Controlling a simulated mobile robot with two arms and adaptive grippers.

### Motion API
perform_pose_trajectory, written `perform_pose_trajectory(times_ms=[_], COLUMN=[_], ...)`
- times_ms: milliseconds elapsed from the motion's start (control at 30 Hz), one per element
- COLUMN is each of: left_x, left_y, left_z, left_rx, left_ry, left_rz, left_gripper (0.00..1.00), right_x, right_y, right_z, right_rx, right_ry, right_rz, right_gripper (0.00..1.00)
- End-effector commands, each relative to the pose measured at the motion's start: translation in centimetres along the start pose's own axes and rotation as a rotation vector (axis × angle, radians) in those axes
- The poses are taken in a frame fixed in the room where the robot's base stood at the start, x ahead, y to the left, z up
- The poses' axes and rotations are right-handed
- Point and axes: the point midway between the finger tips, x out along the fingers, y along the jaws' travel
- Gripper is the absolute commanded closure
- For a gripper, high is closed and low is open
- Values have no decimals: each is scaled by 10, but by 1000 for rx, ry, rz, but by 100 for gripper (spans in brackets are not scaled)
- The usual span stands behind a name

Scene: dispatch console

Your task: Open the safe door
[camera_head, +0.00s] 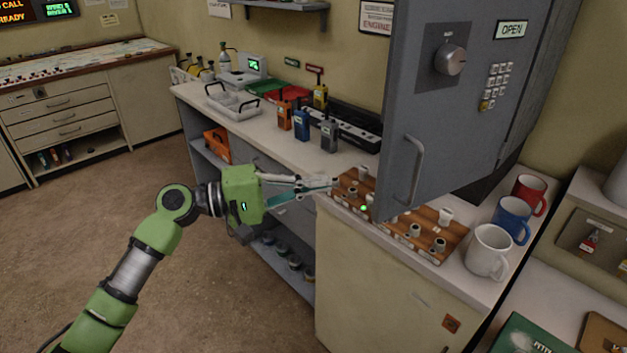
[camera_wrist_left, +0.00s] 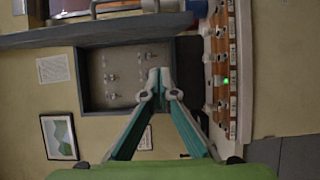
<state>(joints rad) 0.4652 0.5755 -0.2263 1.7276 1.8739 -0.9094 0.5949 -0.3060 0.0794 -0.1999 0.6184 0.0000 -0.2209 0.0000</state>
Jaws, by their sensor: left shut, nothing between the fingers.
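The safe door (camera_head: 425,115) is a tall grey panel with a round dial (camera_head: 450,59), a keypad (camera_head: 495,86) and a vertical bar handle (camera_head: 405,180). A label on the grey front reads OPEN (camera_head: 512,29). The door's lower edge overhangs a wooden rack on the counter; I cannot tell how far it is ajar. My left gripper (camera_head: 333,185) is shut and empty, left of the handle and apart from it. In the left wrist view its fingertips (camera_wrist_left: 160,76) meet, and a grey panel (camera_wrist_left: 60,37) crosses the top. My right gripper is out of view.
The wooden rack (camera_head: 455,240) with small knobs lies under the door. Several mugs, including a white one (camera_head: 488,252), stand to its right. Radios, including a grey one (camera_head: 329,136), stand on the counter behind my gripper. The floor at left is clear.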

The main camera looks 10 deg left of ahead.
Motion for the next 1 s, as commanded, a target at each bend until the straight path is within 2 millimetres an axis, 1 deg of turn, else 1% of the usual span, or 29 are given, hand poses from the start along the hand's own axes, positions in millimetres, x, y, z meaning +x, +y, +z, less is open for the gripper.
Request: perform_pose_trajectory(times_ms=[33,100,267,300,400,567,700,1000], left_x=[12,28,62,67,68,72,72,73], left_y=[6,6,5,5,4,1,0,0], left_z=[1,1,0,3,21,35,38,39], left_rx=[0,-1,0,1,1,2,3,3], left_ry=[-3,-2,-1,-2,-1,1,2,2], left_rz=[3,2,2,0,-3,-4,-2,-2], left_gripper=[100,100,100,100,100,100,100,100], right_x=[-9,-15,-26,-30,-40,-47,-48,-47], right_y=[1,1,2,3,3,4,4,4], right_z=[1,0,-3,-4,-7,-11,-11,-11], right_rx=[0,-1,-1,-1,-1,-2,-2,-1], right_ry=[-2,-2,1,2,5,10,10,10], right_rz=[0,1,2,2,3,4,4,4], right_gripper=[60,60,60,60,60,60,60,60])
